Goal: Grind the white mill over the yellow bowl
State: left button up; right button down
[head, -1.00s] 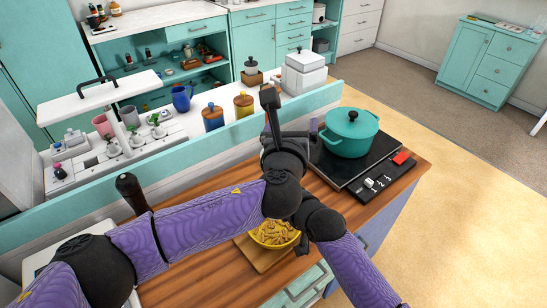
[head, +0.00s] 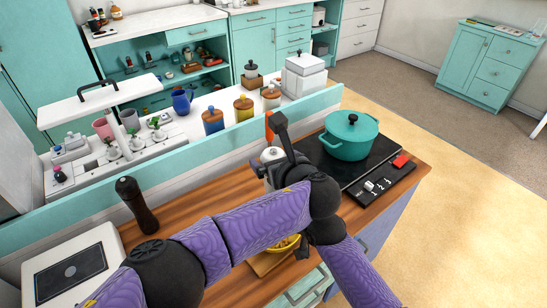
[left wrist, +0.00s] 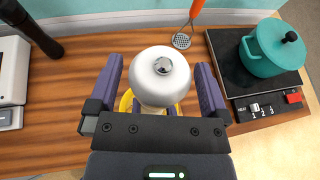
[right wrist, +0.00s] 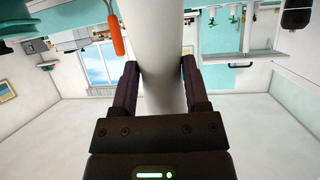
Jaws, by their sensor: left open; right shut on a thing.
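The white mill (head: 271,172) is upright above the yellow bowl (head: 286,245); in the left wrist view I look down on its round white top and silver knob (left wrist: 162,72). My left gripper (left wrist: 160,66) is open, with one finger on each side of the mill's top. My right gripper (right wrist: 160,68) is shut on the white mill's body (right wrist: 163,40). The bowl is mostly hidden by my arms in the head view, and by the mill in the left wrist view, where its yellow rim (left wrist: 126,101) shows.
A dark mill (head: 138,207) stands on the wooden counter to the left, beside a white appliance (head: 75,270). A teal pot (head: 350,137) sits on the black hob to the right. An orange-handled slotted utensil (left wrist: 183,38) is behind the mill. A low teal ledge (head: 190,150) runs behind.

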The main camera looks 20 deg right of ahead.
pick_arm(q)
jog(key=shift+w+f, duration=0.1)
jog(key=shift+w, duration=0.2)
jog(key=shift+c, duration=0.3)
jog(key=c, duration=1.1)
jog(key=shift+o, duration=0.2)
jog(key=shift+m, duration=0.3)
